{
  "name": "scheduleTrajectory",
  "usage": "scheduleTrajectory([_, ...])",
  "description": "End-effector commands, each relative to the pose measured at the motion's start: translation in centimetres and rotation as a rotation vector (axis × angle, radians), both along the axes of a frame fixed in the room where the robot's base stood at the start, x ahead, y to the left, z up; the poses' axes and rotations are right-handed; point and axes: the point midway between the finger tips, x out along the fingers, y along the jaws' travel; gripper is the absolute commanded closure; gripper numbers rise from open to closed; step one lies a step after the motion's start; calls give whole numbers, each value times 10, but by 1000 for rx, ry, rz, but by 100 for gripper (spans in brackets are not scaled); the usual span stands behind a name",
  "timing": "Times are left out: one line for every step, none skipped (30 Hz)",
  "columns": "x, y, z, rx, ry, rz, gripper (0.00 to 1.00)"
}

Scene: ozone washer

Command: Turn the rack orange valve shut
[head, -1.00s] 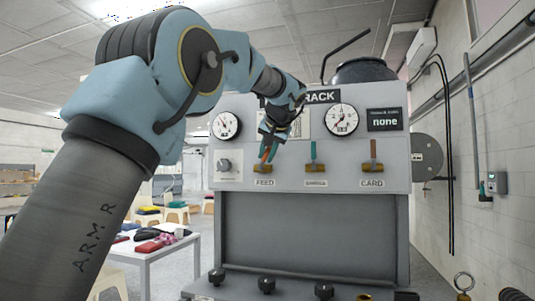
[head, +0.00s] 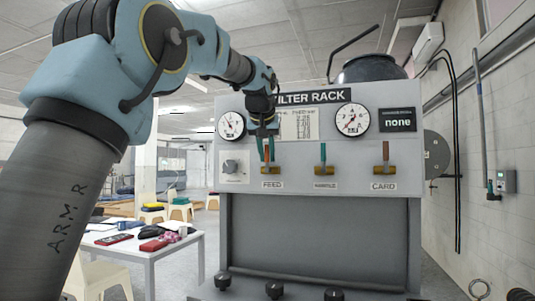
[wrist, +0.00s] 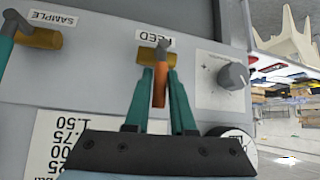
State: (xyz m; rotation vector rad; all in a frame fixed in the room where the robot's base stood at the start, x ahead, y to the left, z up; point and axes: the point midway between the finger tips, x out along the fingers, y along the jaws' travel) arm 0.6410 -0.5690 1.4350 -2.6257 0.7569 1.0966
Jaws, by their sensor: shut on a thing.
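The FEED valve on the grey filter rack (head: 325,187) has an orange lever (wrist: 159,88) on a brass body (head: 272,170). The lever points up along the panel in the head view, and towards the bottom of the wrist view. My gripper (head: 265,140) is at this lever, and its two teal fingers (wrist: 161,85) lie on either side of it, shut on it. The fingers partly hide the lever in the head view. The SAMPLE valve has a teal lever (head: 323,153) and the CARD valve a brownish-orange lever (head: 386,152); both point up.
A dial gauge (head: 231,125) and a knob (head: 232,166) are left of FEED; another gauge (head: 352,119) and a display reading "none" (head: 397,120) are to the right. Black knobs (head: 275,289) line the rack's lower front. A white table (head: 150,251) stands at left.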

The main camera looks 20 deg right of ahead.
Motion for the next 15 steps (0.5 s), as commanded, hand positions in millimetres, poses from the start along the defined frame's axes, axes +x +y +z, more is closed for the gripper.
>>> scheduleTrajectory([0, 0, -2, 2, 4, 2, 100])
scheduleTrajectory([0, 0, -2, 2, 4, 2, 100])
scheduleTrajectory([0, 0, -2, 2, 5, 2, 100])
scheduleTrajectory([0, 0, -2, 2, 5, 2, 100])
scheduleTrajectory([0, 1, -2, 2, 5, 2, 100])
scheduleTrajectory([0, 0, -2, 2, 5, 2, 100])
scheduleTrajectory([0, 0, -2, 3, 4, 3, 100])
scheduleTrajectory([0, 1, -2, 3, 4, 3, 100])
scheduleTrajectory([0, 1, -2, 3, 4, 3, 75])
scheduleTrajectory([0, 1, -2, 3, 4, 3, 72])
scheduleTrajectory([0, 1, -2, 3, 4, 3, 68])
scheduleTrajectory([0, 1, -2, 3, 4, 3, 64])
scheduleTrajectory([0, 0, -2, 2, 3, 3, 60])
scheduleTrajectory([0, 1, -2, 2, 3, 3, 57])
scheduleTrajectory([0, 0, -2, 3, 3, 2, 52])
